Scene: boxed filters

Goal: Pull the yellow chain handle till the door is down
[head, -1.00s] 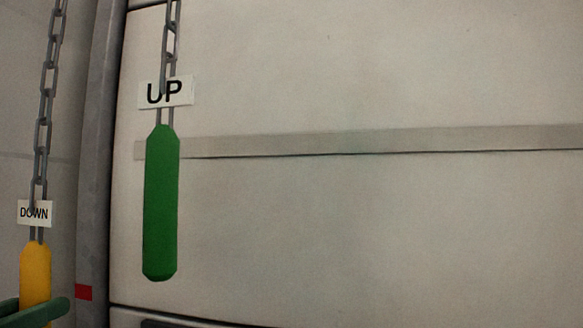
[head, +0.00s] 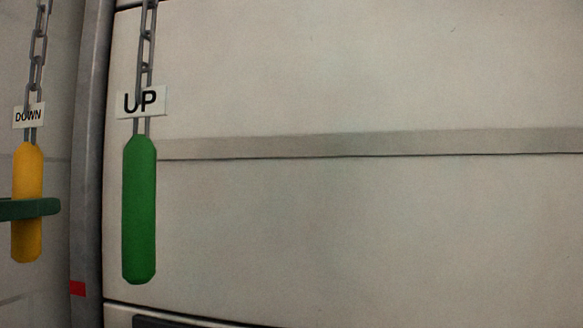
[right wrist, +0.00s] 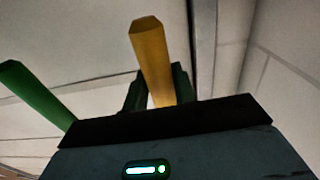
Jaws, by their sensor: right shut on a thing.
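The yellow chain handle (head: 27,165) hangs at the left edge of the head view, below a white DOWN tag (head: 28,116) on a grey chain. My right gripper (head: 30,208) is shut on it around its middle; a dark green finger crosses its front. In the right wrist view the yellow handle (right wrist: 150,50) rises from between the fingers (right wrist: 158,88). A large beige panelled surface (head: 380,220), apparently the door, fills most of the head view. Its bottom edge cannot be made out for sure. My left gripper is not in view.
A green handle (head: 139,210) with an UP tag (head: 141,102) hangs on its own chain just right of the yellow one. A grey upright post (head: 88,180) with a red mark (head: 77,288) stands behind, between them.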

